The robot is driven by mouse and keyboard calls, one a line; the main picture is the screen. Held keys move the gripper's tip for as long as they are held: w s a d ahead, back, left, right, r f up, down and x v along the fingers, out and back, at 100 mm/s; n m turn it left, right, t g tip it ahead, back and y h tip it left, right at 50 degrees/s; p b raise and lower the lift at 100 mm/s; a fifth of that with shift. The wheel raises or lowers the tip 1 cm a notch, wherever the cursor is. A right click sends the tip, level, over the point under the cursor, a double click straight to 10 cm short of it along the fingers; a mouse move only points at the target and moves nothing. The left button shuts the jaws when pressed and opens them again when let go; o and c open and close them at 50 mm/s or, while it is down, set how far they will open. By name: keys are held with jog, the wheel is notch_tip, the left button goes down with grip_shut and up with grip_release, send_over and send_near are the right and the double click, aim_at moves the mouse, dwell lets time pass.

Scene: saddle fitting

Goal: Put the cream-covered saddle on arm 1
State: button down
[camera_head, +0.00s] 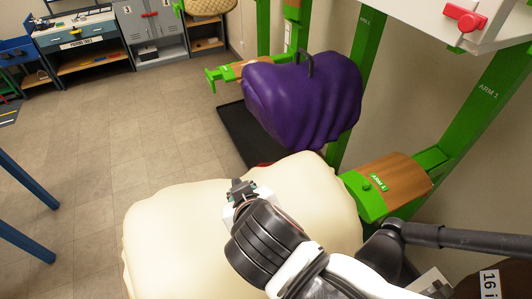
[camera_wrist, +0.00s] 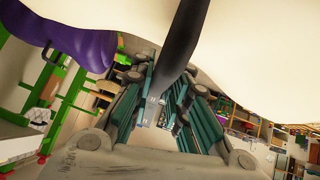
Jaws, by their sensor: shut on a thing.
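The cream-covered saddle (camera_head: 170,235) fills the lower middle of the head view. It also spans the top of the wrist view (camera_wrist: 270,60). My gripper (camera_head: 240,192) is above the saddle's top. In the wrist view my gripper (camera_wrist: 160,100) has its fingers closed around a dark handle (camera_wrist: 182,45) on the saddle. Arm 1 (camera_head: 405,180), a green bracket with a bare wooden top and an "ARM 1" label, stands right of the saddle. The saddle's right edge comes close to the arm's front end in the picture; I cannot tell whether they touch.
A purple-covered saddle (camera_head: 300,95) hangs on the neighbouring arm, behind the cream one. Green uprights (camera_head: 485,95) and a white shelf (camera_head: 425,20) stand at the right. Blue legs (camera_head: 25,180) stand at the left. Open floor (camera_head: 120,135) lies between.

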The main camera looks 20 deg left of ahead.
jog(key=shift+w+d+f, duration=0.15)
jog(key=shift+w+d, duration=5.15)
jog(key=shift+w, duration=0.05)
jog(key=w+d+f+b, duration=0.2)
jog(key=w+d+b, duration=0.1)
jog(key=w+d, duration=1)
jog(key=w+d+f+b, duration=0.2)
jog(key=w+d+b, duration=0.1)
jog(key=w+d, duration=1)
jog(key=shift+w+d+f, duration=0.25)
jog(key=shift+d+f, duration=0.05)
jog(key=shift+f, duration=0.1)
jog(key=c, duration=1.5)
grip_release()
jog(key=shift+o, duration=0.2)
jog(key=shift+f, duration=0.1)
jog(key=shift+s, duration=0.1)
